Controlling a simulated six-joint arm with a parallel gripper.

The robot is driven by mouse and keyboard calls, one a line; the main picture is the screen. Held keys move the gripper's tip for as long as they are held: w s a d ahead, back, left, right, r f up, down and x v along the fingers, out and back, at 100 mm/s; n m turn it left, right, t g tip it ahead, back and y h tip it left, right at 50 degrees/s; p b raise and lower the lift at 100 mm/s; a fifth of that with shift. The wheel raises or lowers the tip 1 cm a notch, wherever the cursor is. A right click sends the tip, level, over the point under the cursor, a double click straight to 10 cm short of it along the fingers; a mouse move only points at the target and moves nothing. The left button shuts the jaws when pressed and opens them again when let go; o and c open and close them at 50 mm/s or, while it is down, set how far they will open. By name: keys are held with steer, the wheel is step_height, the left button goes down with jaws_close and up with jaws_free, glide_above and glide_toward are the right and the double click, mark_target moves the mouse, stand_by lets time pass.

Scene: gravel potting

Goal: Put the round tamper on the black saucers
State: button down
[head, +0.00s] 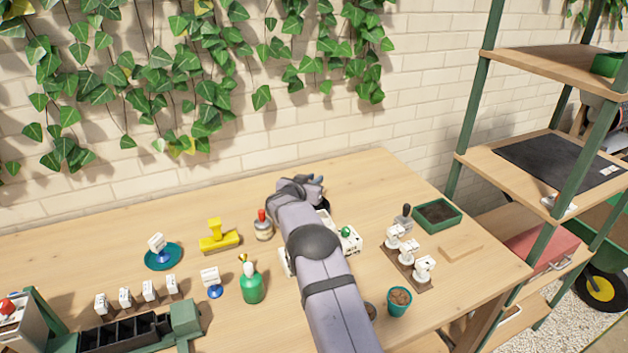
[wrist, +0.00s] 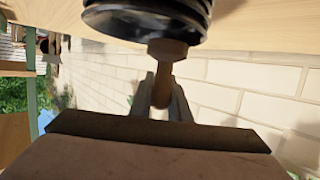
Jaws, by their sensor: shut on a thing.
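In the wrist view my gripper (wrist: 160,96) is shut on the wooden handle of the round tamper (wrist: 167,52). The tamper's wider brown end points away from my gripper towards the black saucers (wrist: 145,22). These show as dark, shiny, ribbed round rims at the top edge, partly cut off. The tamper's end overlaps their edge in the picture; I cannot tell whether it touches them. In the head view my gripper (head: 312,187) is at the back middle of the table, and my arm mostly hides the tamper and saucers.
A red-topped jar (head: 263,228) and yellow tool (head: 218,237) stand left of my arm, with a green bottle (head: 251,285) nearer. To the right are a green tray (head: 437,216), white-labelled pieces (head: 408,250) and a teal pot (head: 398,302). The back left table is clear.

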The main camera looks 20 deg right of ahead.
steer(key=c, duration=1.7)
jaws_free()
steer(key=shift+o, duration=0.2)
steer(key=b+v, duration=0.1)
steer(key=v, duration=1.1)
steer(key=shift+b, duration=0.35)
steer(key=shift+r, duration=0.15)
